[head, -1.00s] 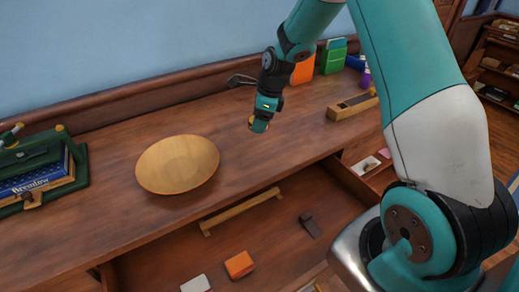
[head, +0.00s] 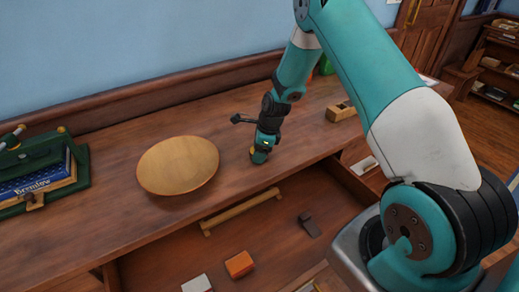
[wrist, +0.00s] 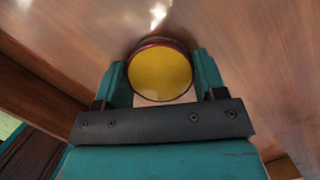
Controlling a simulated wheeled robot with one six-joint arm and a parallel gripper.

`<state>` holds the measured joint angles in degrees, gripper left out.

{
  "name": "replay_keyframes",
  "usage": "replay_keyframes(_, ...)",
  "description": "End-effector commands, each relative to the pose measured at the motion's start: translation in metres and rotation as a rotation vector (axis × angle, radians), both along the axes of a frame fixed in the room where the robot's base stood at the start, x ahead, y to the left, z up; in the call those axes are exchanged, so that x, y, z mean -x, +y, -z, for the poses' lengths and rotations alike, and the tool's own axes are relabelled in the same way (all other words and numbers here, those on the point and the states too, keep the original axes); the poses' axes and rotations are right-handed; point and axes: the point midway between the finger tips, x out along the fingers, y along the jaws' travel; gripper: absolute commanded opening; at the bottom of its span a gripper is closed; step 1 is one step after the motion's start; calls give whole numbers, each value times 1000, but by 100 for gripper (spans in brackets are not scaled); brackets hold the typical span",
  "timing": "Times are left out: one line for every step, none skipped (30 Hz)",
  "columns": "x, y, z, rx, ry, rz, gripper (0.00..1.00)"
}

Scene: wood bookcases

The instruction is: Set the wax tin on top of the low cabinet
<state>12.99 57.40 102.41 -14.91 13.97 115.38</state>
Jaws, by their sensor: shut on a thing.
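The wax tin (wrist: 160,72), round with a yellow face and a dark red rim, is between the two teal fingers of my gripper (wrist: 160,80) in the wrist view. My gripper is shut on it. In the head view my gripper (head: 259,157) points down, low over the wooden top of the low cabinet (head: 110,215), right of the wooden bowl and near the front edge. Only a small yellowish bit of the tin shows there. I cannot tell whether the tin touches the top.
The shallow wooden bowl (head: 178,165) stands left of my gripper. A green press with a blue book (head: 38,183) is at the far left. A wooden plane (head: 341,111) lies to the right. Open drawers below hold an orange block (head: 239,264) and other small things.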

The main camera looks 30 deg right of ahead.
Motion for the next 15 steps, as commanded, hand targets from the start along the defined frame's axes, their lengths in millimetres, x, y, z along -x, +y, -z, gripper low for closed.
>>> replay_keyframes(0, 0, 2, 0, 0, 0, 37)
replay_keyframes(0, 0, 3, 0, 0, 0, 37)
replay_keyframes(0, 0, 2, 0, 0, 0, 71)
replay_keyframes(0, 0, 2, 0, 0, 0, 78)
replay_keyframes(0, 0, 2, 0, 0, 0, 85)
replay_keyframes(0, 0, 2, 0, 0, 0, 90)
replay_keyframes(0, 0, 2, 0, 0, 0, 90)
replay_keyframes(0, 0, 2, 0, 0, 0, 90)
replay_keyframes(0, 0, 2, 0, 0, 0, 90)
replay_keyframes(0, 0, 2, 0, 0, 0, 90)
replay_keyframes(0, 0, 2, 0, 0, 0, 90)
replay_keyframes(0, 0, 2, 0, 0, 0, 90)
replay_keyframes(0, 0, 2, 0, 0, 0, 90)
replay_keyframes(0, 0, 1, 0, 0, 0, 90)
replay_keyframes(0, 0, -2, 0, 0, 0, 90)
